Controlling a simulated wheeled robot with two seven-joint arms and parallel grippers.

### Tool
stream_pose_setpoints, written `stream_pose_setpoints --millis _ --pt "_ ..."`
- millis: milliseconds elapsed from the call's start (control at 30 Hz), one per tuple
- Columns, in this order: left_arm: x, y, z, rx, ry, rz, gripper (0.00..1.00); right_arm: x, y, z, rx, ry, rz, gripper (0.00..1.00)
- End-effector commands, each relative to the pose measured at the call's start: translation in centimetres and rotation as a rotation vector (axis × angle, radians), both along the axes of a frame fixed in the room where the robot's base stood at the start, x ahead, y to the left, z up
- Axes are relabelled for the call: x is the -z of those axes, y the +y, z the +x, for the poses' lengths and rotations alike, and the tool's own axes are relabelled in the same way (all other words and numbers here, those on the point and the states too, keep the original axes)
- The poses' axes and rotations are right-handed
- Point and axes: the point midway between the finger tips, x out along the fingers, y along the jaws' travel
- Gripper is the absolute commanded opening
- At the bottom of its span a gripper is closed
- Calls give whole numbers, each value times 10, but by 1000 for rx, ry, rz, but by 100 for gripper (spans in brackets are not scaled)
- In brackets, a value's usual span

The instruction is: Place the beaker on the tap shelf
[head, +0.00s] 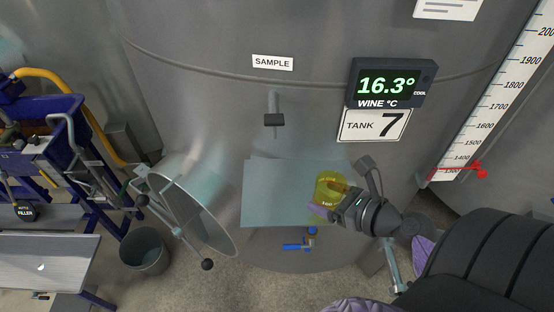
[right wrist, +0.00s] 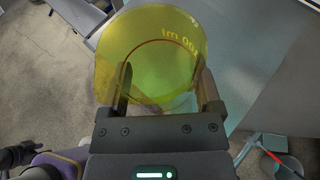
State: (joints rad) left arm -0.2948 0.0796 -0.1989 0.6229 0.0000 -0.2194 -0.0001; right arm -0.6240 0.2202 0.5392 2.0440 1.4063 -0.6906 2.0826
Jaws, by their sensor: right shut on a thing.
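The beaker (head: 326,181) is a clear yellow cup with markings. My right gripper (head: 327,198) is shut on it, one finger on each side. In the right wrist view the beaker (right wrist: 150,45) sits between the fingers of the right gripper (right wrist: 163,88), its round rim visible. The tap shelf (head: 272,195) is a pale blue-grey plate on the front of the tank, below the sample tap (head: 274,119). In the head view the beaker overlaps the shelf's right part; I cannot tell whether it touches. My left gripper is not in view.
The shelf's left and middle are bare. A round open hatch door (head: 195,208) stands left of the shelf. A blue-handled valve (head: 298,245) is below it. A temperature display (head: 391,83) is above right. A grey bucket (head: 144,251) stands on the floor at left.

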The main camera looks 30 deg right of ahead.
Motion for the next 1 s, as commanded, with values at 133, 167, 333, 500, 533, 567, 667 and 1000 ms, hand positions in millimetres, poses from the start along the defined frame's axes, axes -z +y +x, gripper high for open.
stream_pose_setpoints --millis 133,167,333,500,533,567,667,1000 --pt "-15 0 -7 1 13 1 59 -7 12 54 0 -9 1 23" --pt "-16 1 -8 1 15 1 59 -6 15 64 0 -8 2 23" --pt "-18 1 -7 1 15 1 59 -3 28 117 -1 -4 1 23" --pt "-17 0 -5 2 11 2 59 -1 34 141 0 -2 0 23" --pt "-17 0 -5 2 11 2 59 0 34 143 0 -1 0 23" --pt "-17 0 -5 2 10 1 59 1 34 144 0 0 0 23" --pt "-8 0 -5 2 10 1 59 16 34 144 0 3 -1 23" --pt "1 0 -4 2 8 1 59 35 34 144 1 1 -1 23"
